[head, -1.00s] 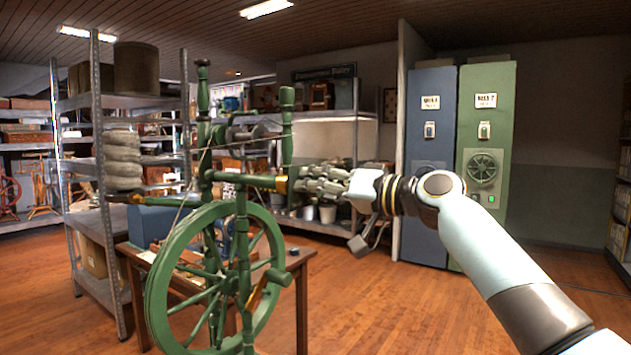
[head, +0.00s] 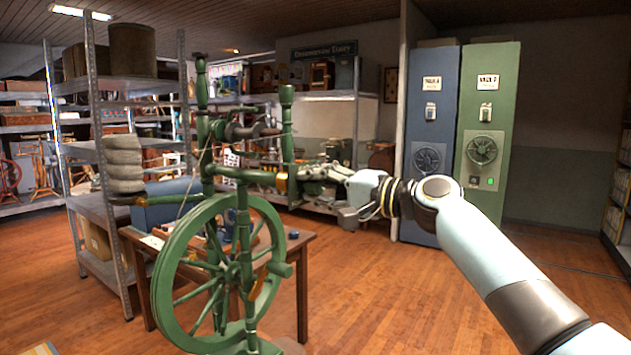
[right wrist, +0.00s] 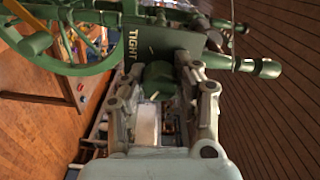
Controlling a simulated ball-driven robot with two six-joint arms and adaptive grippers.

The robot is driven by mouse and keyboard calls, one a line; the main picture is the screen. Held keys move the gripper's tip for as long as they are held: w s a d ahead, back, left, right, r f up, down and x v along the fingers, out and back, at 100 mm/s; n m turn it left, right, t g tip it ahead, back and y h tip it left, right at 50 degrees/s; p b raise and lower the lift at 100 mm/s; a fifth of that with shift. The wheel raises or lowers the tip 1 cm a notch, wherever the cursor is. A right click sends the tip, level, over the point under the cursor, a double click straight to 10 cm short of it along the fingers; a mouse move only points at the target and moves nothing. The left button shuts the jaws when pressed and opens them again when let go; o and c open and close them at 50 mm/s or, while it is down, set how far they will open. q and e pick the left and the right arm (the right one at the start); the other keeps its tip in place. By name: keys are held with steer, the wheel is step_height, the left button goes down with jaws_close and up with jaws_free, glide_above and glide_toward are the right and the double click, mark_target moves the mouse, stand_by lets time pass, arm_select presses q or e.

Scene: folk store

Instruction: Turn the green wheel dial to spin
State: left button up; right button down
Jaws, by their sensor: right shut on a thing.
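A green spinning wheel (head: 165,262) stands left of centre in the head view, with a large spoked wheel low and a horizontal bar above. In the right wrist view, a green plate (right wrist: 160,42) lettered "TIGHT" lies just beyond my fingers. A green round dial (right wrist: 158,78) sits between the fingers below that plate. My right gripper (right wrist: 161,76) is shut on this dial. In the head view the right gripper (head: 300,177) is at the right end of the wheel's bar. The fingers partly hide the dial, so its setting cannot be read. My left gripper is out of view.
A small wooden table (head: 307,246) stands close behind the wheel. Metal shelves (head: 90,90) with goods line the left and back. Blue (head: 430,205) and green (head: 486,205) cabinets with round dials stand at the back right. The floor (head: 400,295) at right is open.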

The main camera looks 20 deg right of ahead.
stand_by(0.3)
steer(key=c, duration=0.9)
jaws_free()
steer(key=shift+s+d, duration=0.1)
steer(key=v, duration=1.1)
steer(key=shift+s+d, duration=0.3)
